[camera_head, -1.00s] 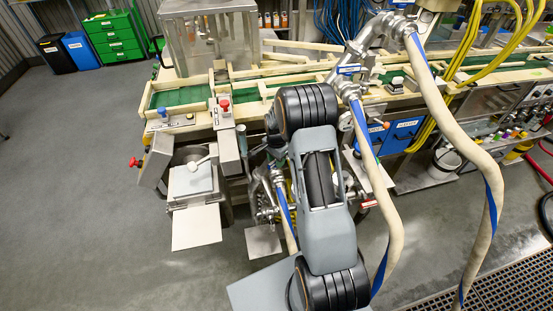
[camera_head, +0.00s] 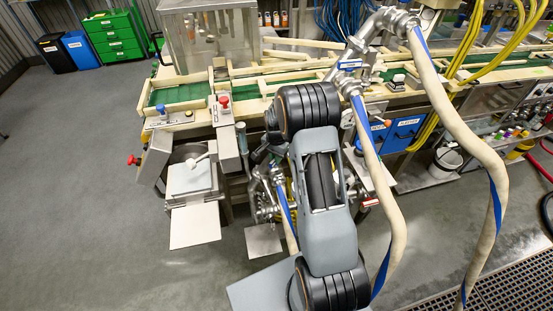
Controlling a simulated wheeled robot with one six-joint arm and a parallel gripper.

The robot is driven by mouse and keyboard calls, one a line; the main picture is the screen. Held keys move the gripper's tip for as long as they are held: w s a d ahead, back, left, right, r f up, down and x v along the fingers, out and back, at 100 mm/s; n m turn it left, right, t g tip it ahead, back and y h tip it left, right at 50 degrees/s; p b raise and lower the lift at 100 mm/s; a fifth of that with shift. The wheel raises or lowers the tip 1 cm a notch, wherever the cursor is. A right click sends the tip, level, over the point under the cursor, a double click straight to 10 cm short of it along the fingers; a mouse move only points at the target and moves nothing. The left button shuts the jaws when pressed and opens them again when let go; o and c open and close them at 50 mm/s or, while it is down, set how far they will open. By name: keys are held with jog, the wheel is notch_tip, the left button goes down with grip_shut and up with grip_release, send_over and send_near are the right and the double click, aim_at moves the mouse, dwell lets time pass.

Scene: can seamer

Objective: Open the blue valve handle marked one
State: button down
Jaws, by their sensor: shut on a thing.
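A small blue handle (camera_head: 349,65) shows on the metal pipework above my arm, beside the top of a beige hose. Any number on it is too small to read. My arm's grey link and black joints fill the middle of the view and cover part of the pipes and fittings behind. My gripper's fingers are hidden behind the arm, so what they touch does not show. More metal fittings (camera_head: 265,205) show low, left of the arm. A red-tipped handle (camera_head: 370,202) shows just right of the arm.
Beige hoses with blue stripes (camera_head: 395,190) hang right of my arm. The conveyor line (camera_head: 180,95) runs across the back. A plate-topped station (camera_head: 190,180) with a red knob stands left. Open grey floor (camera_head: 80,210) lies farther left.

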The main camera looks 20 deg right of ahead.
dwell(0.3)
jog(key=c, duration=1.1)
grip_release()
jog(key=shift+c, duration=0.2)
notch_tip(320, 180, up, 14)
jog(key=b, duration=0.1)
